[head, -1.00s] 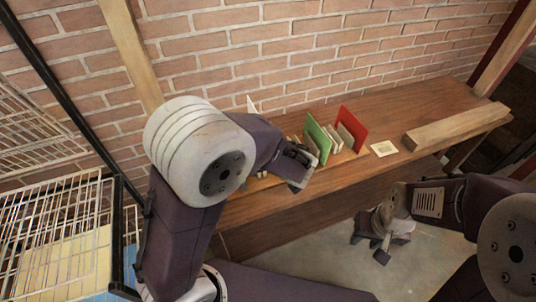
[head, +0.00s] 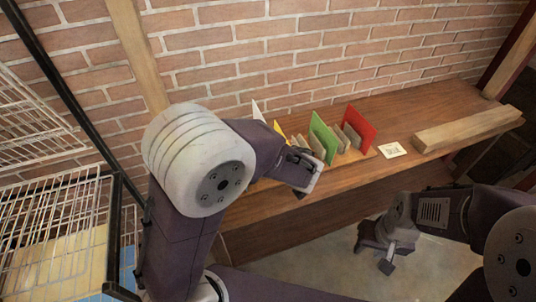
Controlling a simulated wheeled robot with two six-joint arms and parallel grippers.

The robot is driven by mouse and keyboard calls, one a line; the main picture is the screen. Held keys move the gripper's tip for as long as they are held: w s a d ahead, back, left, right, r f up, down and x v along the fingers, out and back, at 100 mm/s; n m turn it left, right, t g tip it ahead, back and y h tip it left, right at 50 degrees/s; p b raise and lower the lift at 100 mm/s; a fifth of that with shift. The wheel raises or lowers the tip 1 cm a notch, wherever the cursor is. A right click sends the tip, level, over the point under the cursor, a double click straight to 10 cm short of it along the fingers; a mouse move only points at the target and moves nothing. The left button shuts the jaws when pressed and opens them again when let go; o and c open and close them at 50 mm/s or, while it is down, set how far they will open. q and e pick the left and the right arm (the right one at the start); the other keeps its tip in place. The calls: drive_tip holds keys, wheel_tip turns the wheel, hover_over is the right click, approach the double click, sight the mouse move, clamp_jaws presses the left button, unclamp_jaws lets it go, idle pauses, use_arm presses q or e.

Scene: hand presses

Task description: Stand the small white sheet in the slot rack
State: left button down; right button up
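A slot rack (head: 368,154) stands on the wooden bench, holding a green board (head: 322,136), a red board (head: 359,126) and several grey-brown boards. A yellow card (head: 279,130) and a white sheet (head: 257,111) stick up behind my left arm; their lower parts are hidden. A small cream-white sheet with a dark mark (head: 392,150) lies flat on the bench, right of the rack. My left gripper (head: 303,184) is in front of the rack's left part; its finger gap is not clear. My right gripper (head: 374,256) hangs low in front of the bench, open and empty.
A wooden beam (head: 468,130) lies at the bench's right end. A brick wall (head: 300,60) rises behind the bench (head: 270,208). A wire basket (head: 60,230) stands at left. Bench top between the flat sheet and the beam is narrow but clear.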

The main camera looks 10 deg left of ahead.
use_arm(q)
drive_tip(key=shift+b, duration=0.7)
idle(0.5)
drive_tip(key=shift+b, duration=0.3)
idle(0.4)
drive_tip(key=shift+f+b, duration=2.6)
drive_tip(key=shift+b, duration=0.85)
drive_tip(key=shift+r, duration=0.1)
